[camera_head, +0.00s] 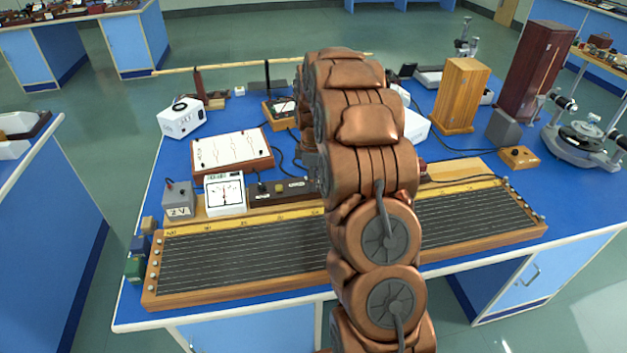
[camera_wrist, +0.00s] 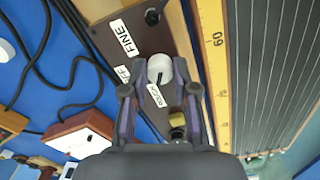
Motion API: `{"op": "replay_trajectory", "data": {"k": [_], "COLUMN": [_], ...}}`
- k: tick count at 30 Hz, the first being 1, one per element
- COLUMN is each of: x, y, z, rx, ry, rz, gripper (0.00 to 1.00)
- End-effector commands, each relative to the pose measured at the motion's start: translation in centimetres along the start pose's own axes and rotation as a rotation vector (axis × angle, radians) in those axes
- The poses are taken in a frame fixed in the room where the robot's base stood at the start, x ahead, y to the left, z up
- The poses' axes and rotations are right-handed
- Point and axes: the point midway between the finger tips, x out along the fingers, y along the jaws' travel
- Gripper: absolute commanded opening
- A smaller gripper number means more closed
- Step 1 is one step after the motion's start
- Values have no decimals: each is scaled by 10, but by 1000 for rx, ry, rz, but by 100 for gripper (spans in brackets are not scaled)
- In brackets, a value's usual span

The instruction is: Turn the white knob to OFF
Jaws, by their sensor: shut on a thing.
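The white knob (camera_wrist: 160,68) shows in the wrist view on a dark panel (camera_wrist: 104,8). It is round, with a dark line on its face. A label that ends in "FF" (camera_wrist: 122,74) sits beside it, partly hidden by a finger, and another label (camera_wrist: 156,95) lies just below the knob. A "FINE" label (camera_wrist: 124,38) is farther up the panel. My gripper (camera_wrist: 160,84) has its two fingers on either side of the knob and is shut on it. In the head view my arm hides the knob and the gripper.
A long wire board (camera_head: 240,258) with a yellow scale lies along the bench front. A white meter (camera_head: 225,194) and a grey 2V box (camera_head: 178,200) stand left of my arm. Black cables (camera_wrist: 45,85) lie on the blue top. A wooden box (camera_head: 462,95) stands at back right.

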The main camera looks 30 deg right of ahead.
Motion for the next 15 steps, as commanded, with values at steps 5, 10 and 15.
{"op": "replay_trajectory", "data": {"k": [5,10,15], "x": [4,6,6], "y": [0,0,1], "z": [0,0,0], "rx": [78,207,366], "ry": [0,-1,1], "rz": [2,0,3], "gripper": [0,0,0]}}
